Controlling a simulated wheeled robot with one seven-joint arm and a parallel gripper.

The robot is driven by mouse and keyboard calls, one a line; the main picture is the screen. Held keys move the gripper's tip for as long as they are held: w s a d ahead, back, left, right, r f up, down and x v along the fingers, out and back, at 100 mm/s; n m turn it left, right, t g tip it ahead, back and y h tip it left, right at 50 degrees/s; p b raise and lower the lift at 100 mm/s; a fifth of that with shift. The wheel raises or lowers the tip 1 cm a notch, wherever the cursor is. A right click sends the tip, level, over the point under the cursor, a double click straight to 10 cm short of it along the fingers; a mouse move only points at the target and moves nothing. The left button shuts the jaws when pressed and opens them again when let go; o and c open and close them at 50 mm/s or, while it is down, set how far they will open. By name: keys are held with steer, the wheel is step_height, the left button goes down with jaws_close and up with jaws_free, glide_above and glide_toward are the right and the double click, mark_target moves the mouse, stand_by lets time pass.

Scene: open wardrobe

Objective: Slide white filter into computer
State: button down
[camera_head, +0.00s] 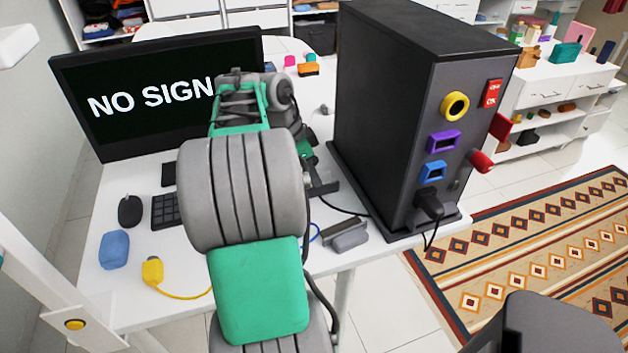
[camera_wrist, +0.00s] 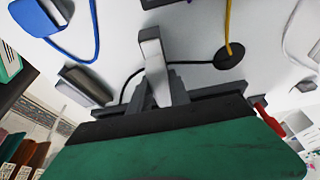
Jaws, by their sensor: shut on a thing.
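The black computer tower (camera_head: 385,110) stands upright at the right of the desk in the head view. Its front has a yellow round port, purple and blue ports and a red switch. In the wrist view, my gripper (camera_wrist: 159,85) is shut on a narrow white piece (camera_wrist: 151,50), which appears to be the white filter. It sticks out past the grey fingers above the desk. In the head view my arm hides the filter and most of my gripper, which is left of the tower and apart from its front.
The monitor (camera_head: 150,95) stands at the back left. A mouse (camera_head: 130,210), a blue plug (camera_head: 114,249), a yellow plug (camera_head: 153,270) and a grey plug (camera_head: 346,236) lie on the white desk (camera_head: 107,290). Loose cables cross it. A patterned rug (camera_head: 545,245) covers the floor at right.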

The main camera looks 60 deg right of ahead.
steer(key=shift+r+p, duration=1.55)
steer(key=shift+r, duration=0.25)
stand_by(0.9)
steer(key=shift+r+p, duration=1.8)
steer(key=shift+r, duration=0.25)
steer(key=shift+w, duration=0.1)
